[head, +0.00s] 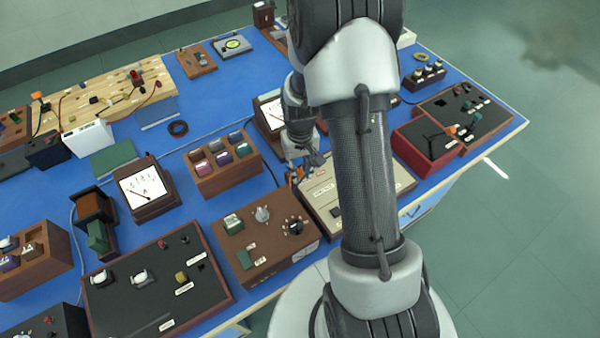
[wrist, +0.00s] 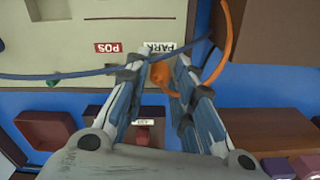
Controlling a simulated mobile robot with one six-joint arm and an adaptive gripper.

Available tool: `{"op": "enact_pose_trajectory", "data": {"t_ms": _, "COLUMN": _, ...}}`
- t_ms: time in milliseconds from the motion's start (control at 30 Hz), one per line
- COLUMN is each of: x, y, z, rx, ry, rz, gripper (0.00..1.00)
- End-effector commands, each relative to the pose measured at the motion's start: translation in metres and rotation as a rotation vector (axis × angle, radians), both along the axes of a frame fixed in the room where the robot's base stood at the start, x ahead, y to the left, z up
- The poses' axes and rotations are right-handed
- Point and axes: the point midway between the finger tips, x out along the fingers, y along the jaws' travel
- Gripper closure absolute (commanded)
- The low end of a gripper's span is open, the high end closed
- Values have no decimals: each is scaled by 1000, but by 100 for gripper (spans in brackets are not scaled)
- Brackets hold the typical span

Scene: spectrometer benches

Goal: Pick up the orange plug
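The orange plug (wrist: 159,73) lies between the fingertips of my gripper (wrist: 160,68) in the wrist view, near the PARK label of a beige panel. Its orange cable curves away to the right and up. My gripper is open, with a finger on each side of the plug and small gaps that seem to remain. In the head view my gripper (head: 308,160) is low over the beige box (head: 322,186), and a bit of orange (head: 297,175) shows beside it. The plug's far end is hidden.
A blue cable (wrist: 75,74) crosses the beige panel close to the fingertips. A brown block with coloured modules (head: 223,164) stands left of my gripper. A brown box with knobs (head: 264,235) stands in front, and a meter (head: 272,115) behind.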

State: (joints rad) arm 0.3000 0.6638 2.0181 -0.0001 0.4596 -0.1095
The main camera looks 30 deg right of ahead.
Motion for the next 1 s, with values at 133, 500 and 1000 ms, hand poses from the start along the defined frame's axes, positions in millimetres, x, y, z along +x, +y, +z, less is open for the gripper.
{"op": "enact_pose_trajectory", "data": {"t_ms": 133, "x": 0, "y": 0, "z": 0, "rx": 0, "ry": 0, "rz": 0, "gripper": 90}}
{"op": "enact_pose_trajectory", "data": {"t_ms": 500, "x": 0, "y": 0, "z": 0, "rx": 0, "ry": 0, "rz": 0, "gripper": 100}}
{"op": "enact_pose_trajectory", "data": {"t_ms": 1000, "x": 1, "y": 0, "z": 71, "rx": -2, "ry": -6, "rz": 0, "gripper": 100}}
